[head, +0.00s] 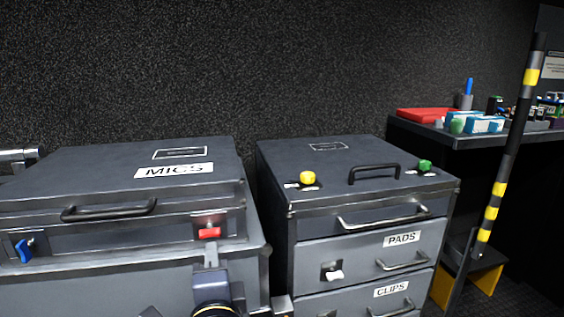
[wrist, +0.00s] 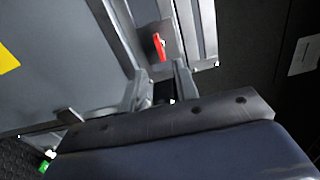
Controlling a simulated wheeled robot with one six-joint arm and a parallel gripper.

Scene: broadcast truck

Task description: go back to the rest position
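My gripper (wrist: 162,76) shows in the wrist view with its two grey fingers apart and nothing visible between them. A red latch (wrist: 158,47) lies just beyond the fingertips. In the head view, the same red latch (head: 209,233) is on the front of the grey case labelled MICS (head: 75,172). Part of my arm shows below that latch at the bottom edge of the head view. The fingers are small there, and whether they touch the latch cannot be told.
The MICS case also has a blue latch (head: 24,250) and a black handle (head: 110,210). A drawer cabinet (head: 345,248) labelled PADS and CLIPS stands to its right, with yellow (head: 308,178) and green (head: 425,166) knobs on top. A striped pole (head: 508,150) stands before a cluttered counter (head: 440,135).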

